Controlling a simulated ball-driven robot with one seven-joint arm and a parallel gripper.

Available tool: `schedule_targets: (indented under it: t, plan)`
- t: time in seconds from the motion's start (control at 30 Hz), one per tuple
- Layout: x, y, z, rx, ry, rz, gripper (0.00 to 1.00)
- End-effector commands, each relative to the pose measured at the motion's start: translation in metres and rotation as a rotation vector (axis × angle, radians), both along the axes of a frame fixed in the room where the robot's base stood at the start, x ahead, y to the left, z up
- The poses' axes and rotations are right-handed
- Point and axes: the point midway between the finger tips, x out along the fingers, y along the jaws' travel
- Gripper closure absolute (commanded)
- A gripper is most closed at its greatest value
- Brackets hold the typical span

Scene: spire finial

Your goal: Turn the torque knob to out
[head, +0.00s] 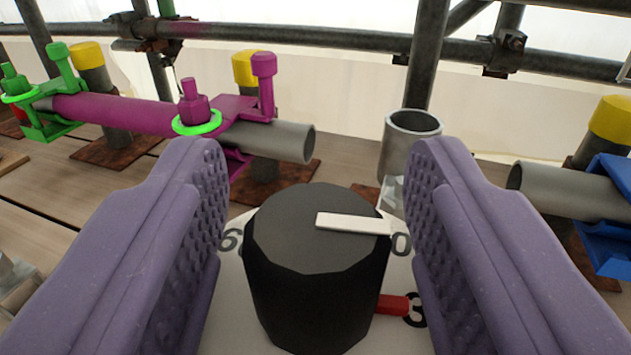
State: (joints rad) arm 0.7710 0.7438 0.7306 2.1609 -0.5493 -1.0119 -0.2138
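The torque knob is a black, many-sided knob (315,275) in the lower middle of the head view. A white pointer bar (352,223) on its top points to the right. It stands on a pale round dial (232,300) with partly hidden black numbers. A "6" shows at the left, a "0" at the right and a "3" at the lower right. No "out" mark is readable. My gripper (318,190) is open, with one purple, studded finger on each side of the knob. Gaps show between the knob and both fingers.
A red piece (393,305) sticks out right of the knob. Behind stand a grey open tube (408,140), a magenta clamp tool (190,112) with green parts, and a blue clamp (608,215) on a pipe. Scaffold poles (340,38) cross the back above wooden planks (60,185).

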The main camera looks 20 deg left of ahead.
Motion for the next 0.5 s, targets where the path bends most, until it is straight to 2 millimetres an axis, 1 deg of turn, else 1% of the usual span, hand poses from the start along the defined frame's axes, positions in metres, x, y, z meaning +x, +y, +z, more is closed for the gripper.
schedule_targets:
  t: [0.03,0.07,0.1,0.2,0.5]
  plan:
    - [-0.0001,0.0000,0.0000,0.000,0.000,0.000,0.57]
    - [-0.0001,0.0000,0.0001,0.000,0.000,0.000,0.64]
    - [-0.0001,-0.0001,0.0001,0.000,0.000,0.000,0.73]
    - [-0.0002,-0.0002,0.0001,0.000,0.000,0.000,0.92]
    - [-0.0003,0.0009,-0.0012,-0.003,-0.001,-0.037,0.92]
